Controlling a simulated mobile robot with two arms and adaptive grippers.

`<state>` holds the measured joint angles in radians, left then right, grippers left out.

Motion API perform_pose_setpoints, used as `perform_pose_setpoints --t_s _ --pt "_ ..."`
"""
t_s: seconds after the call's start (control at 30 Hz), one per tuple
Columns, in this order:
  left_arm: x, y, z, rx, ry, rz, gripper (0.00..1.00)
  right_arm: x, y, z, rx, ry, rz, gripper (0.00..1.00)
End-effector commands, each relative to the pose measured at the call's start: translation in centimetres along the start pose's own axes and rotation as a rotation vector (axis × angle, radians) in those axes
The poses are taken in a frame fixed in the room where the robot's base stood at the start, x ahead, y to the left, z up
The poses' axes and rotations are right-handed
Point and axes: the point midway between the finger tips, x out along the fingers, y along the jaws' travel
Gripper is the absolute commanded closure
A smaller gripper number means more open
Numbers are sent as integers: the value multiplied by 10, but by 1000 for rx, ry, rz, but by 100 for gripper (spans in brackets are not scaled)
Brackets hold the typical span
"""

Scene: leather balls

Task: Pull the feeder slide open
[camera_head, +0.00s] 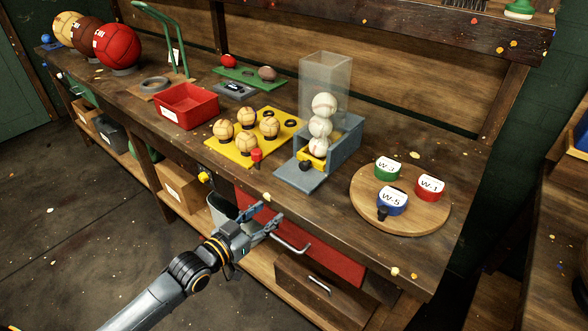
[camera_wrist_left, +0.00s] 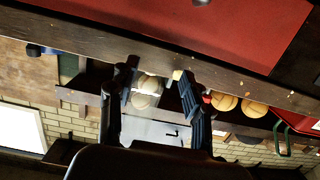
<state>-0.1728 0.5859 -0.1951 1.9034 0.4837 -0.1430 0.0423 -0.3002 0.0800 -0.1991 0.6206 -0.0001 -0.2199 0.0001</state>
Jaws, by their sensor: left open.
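The feeder (camera_head: 341,138) is a blue-grey box on the bench with a clear upright chute holding a stack of white baseballs (camera_head: 324,104). Its yellow slide (camera_head: 311,160) with a dark knob shows low at the front, above a grey front plate (camera_head: 300,177). The slide looks pushed in. My left gripper (camera_head: 271,213) is open and empty, in front of the bench edge, apart from the feeder and nearer the camera. In the left wrist view its fingers (camera_wrist_left: 155,75) stand apart, with pale balls (camera_wrist_left: 145,95) behind them. My right gripper is not in view.
Left of the feeder are a yellow tray (camera_head: 233,151) with several tan balls and a red bin (camera_head: 186,106). Right is a round wooden board (camera_head: 360,208) with three labelled cups. A metal handle (camera_head: 291,245) sticks out below the bench edge near my gripper.

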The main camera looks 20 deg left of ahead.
Motion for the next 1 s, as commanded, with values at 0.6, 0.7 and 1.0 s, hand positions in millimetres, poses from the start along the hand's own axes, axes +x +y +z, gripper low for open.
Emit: perform_pose_setpoints --t_s 0.6,0.7,1.0 --pt "72 -13 -53 0 139 14 51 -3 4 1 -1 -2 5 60" --pt "92 -12 -56 2 138 14 51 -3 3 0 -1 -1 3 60" --pt "134 -11 -59 1 134 14 51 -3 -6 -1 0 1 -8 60"
